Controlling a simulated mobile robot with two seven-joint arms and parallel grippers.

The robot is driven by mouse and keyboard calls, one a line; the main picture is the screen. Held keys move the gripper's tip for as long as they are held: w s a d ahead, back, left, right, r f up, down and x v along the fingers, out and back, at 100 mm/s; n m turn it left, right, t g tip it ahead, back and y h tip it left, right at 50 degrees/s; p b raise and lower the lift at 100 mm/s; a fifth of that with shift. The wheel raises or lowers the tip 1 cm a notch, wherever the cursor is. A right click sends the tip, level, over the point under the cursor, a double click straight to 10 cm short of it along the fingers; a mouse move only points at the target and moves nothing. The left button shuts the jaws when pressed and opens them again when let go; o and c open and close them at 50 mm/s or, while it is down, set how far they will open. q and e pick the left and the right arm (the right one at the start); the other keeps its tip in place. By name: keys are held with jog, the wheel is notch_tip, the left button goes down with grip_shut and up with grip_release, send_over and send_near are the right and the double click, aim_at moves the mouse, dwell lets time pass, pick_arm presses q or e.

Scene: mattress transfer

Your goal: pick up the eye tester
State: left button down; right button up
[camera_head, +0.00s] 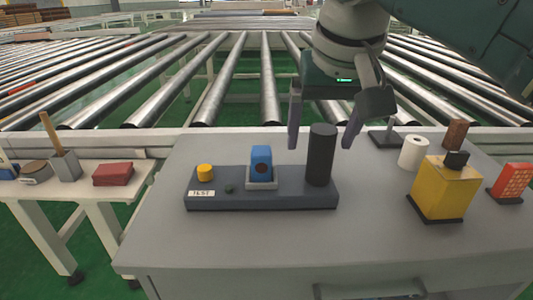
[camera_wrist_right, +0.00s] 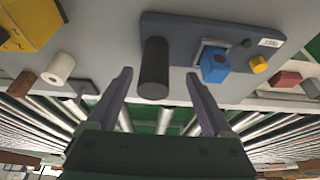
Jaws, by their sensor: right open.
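A dark tester base (camera_head: 225,200) with a white label lies on the grey table. It carries a yellow knob (camera_head: 205,171), a small dark button, a blue block (camera_head: 261,162) in a grey holder, and an upright black cylinder (camera_head: 320,158) at its right end. I cannot tell which part is called the eye tester. My right gripper (camera_head: 321,142) is open and points down, its fingers on either side of the cylinder, seemingly just behind it. The right wrist view shows the cylinder (camera_wrist_right: 154,68) between the open fingers, with nothing gripped. My left gripper is not in view.
To the right stand a yellow box with a black top (camera_head: 445,190), a white roll (camera_head: 413,152), a brown block (camera_head: 456,134) and a red panel (camera_head: 511,182). A side table (camera_head: 70,178) stands left. Metal rollers (camera_head: 240,75) run behind. The table's front is clear.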

aim_at(320, 155)
jog(key=b+x, duration=0.1)
jog(key=x, duration=0.2)
jog(key=b+x, duration=0.1)
jog(key=x, duration=0.1)
jog(key=shift+d+f+b, duration=0.3)
jog(key=shift+d+b, duration=0.05)
jog(key=shift+c, duration=0.3)
grip_shut()
jog(key=shift+r, duration=0.15)
